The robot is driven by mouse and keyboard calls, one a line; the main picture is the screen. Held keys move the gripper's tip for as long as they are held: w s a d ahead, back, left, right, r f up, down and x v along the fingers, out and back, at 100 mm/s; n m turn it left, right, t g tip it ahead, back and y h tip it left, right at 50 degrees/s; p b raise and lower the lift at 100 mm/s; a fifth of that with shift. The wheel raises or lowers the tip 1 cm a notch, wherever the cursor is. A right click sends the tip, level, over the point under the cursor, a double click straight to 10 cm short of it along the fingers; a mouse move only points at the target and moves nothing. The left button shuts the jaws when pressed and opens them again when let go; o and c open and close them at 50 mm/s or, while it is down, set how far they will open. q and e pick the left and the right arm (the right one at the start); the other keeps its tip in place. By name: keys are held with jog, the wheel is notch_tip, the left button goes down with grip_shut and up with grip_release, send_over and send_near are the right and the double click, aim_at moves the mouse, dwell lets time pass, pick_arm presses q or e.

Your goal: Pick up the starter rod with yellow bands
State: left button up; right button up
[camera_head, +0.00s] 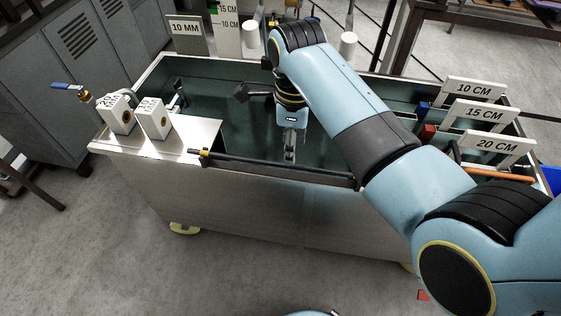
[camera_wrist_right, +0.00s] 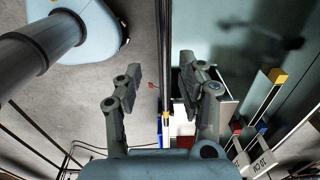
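The starter rod, a thin dark rod with yellow bands (camera_head: 270,164), lies along the front rim of the metal tank. A yellow band shows at its left end; its right end is hidden behind my right arm in the head view. In the right wrist view the rod (camera_wrist_right: 165,50) runs up the picture, with a yellow band low between the fingers. My right gripper (camera_head: 290,148) points down over the middle of the rod; it is open and empty, with one finger on each side of the rod in the wrist view (camera_wrist_right: 161,72). My left gripper is not in view.
The tank's front wall (camera_head: 260,205) stands below the rod. Two white labelled blocks (camera_head: 120,114) sit on its left ledge. The 10 CM (camera_head: 477,89), 15 CM (camera_head: 487,115) and 20 CM (camera_head: 495,143) signs stand at the right. Grey cabinets (camera_head: 75,60) are at left.

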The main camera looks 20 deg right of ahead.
aim_at(279, 164)
jog(key=f, duration=0.6)
jog(key=shift+w+d+f+b, duration=0.1)
jog(key=shift+w+f+b, duration=0.2)
jog(key=shift+f+b, duration=0.05)
grip_shut()
